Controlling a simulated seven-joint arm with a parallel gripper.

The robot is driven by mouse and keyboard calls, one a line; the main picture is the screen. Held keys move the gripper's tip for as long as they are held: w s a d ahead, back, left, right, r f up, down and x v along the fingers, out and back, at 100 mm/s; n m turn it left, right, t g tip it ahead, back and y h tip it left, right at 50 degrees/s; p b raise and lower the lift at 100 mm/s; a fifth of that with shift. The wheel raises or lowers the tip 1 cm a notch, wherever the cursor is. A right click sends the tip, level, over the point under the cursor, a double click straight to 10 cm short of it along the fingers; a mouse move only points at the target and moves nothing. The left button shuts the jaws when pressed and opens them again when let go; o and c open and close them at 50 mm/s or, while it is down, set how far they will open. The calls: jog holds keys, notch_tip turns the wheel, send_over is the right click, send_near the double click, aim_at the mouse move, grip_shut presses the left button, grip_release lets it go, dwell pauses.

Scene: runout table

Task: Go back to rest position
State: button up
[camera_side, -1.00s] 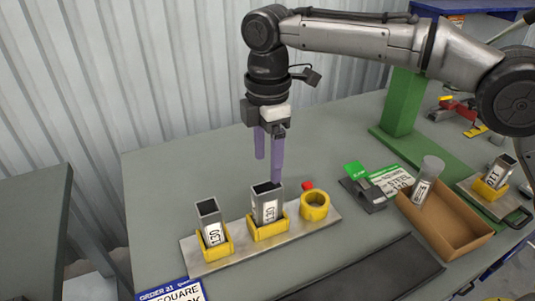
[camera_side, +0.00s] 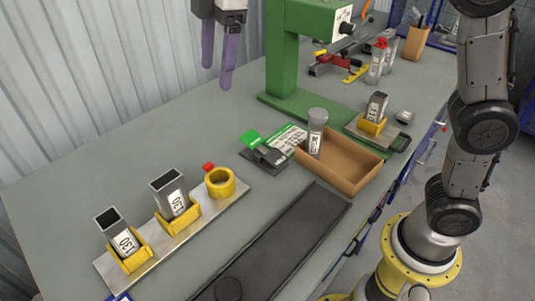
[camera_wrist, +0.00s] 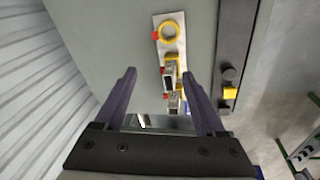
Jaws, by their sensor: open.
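My gripper (camera_side: 217,68) hangs high at the top of the side view, with two purple fingers apart and nothing between them. In the wrist view my gripper (camera_wrist: 170,95) is also open and empty, above the table. The upper part of my arm is cut off by the top of the side view. Two grey square tubes, a left one (camera_side: 115,222) and a right one (camera_side: 169,184), stand tilted in yellow holders on a metal plate (camera_side: 218,208). A yellow ring (camera_side: 220,182) sits on the same plate. My gripper is well clear of all of them.
A cardboard tray (camera_side: 355,180) holds a grey cylinder (camera_side: 316,132). Behind it stands a green machine column (camera_side: 282,62). Another square tube (camera_side: 376,106) sits in a holder at the right. A dark strip (camera_side: 275,245) lies along the front. The table's back left is clear.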

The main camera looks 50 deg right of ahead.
jog(key=s+d+r+m+t, duration=0.15)
jog(key=s+d+m, duration=0.45)
jog(key=s+d, duration=0.75)
jog(key=s+d+f+m+t, duration=0.2)
jog(key=s+d+f+m, duration=0.1)
jog(key=s+f+m, duration=0.6)
notch_tip(320, 180, down, 5)
jog(key=shift+s+r+h, duration=0.1)
jog(key=shift+s+h, duration=0.3)
jog(key=shift+s, duration=0.35)
